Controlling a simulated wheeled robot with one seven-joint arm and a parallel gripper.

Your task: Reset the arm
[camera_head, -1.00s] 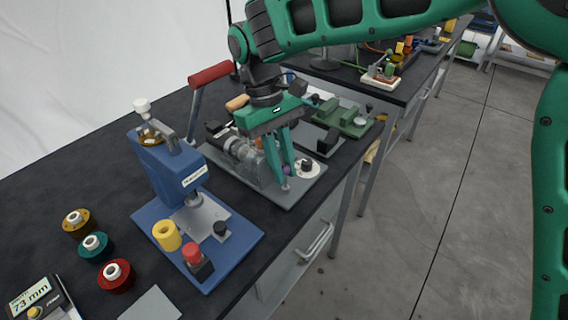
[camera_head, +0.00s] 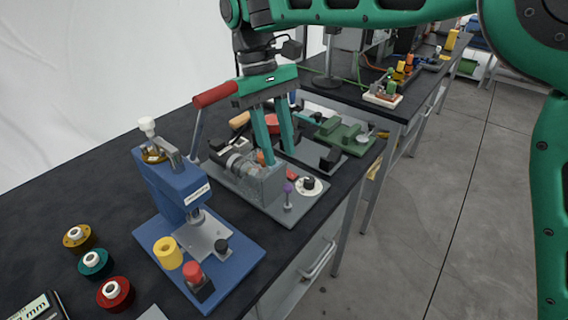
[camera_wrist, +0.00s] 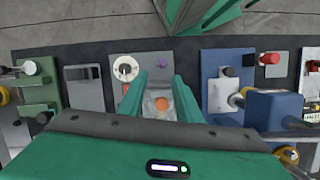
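My gripper (camera_head: 280,157) has two green fingers set apart. It hangs above the grey machine (camera_head: 262,190) on the dark bench, and its fingers hide part of that machine. The wrist view shows the open fingers (camera_wrist: 158,84) with nothing held between them. The grey machine's body lies below them there, with an orange round part (camera_wrist: 162,104) visible in the gap. A purple knob (camera_head: 288,188) on a thin stem and a white dial with a black knob (camera_head: 310,185) stand on the machine's front plate, clear of the fingers.
A blue press (camera_head: 175,185) with a red-handled lever (camera_head: 215,94) stands close to my gripper's left. A green fixture (camera_head: 340,134) sits to the right. Several coloured spools, one of them red (camera_head: 115,294), lie at the front left. Open floor (camera_head: 420,230) lies right of the bench.

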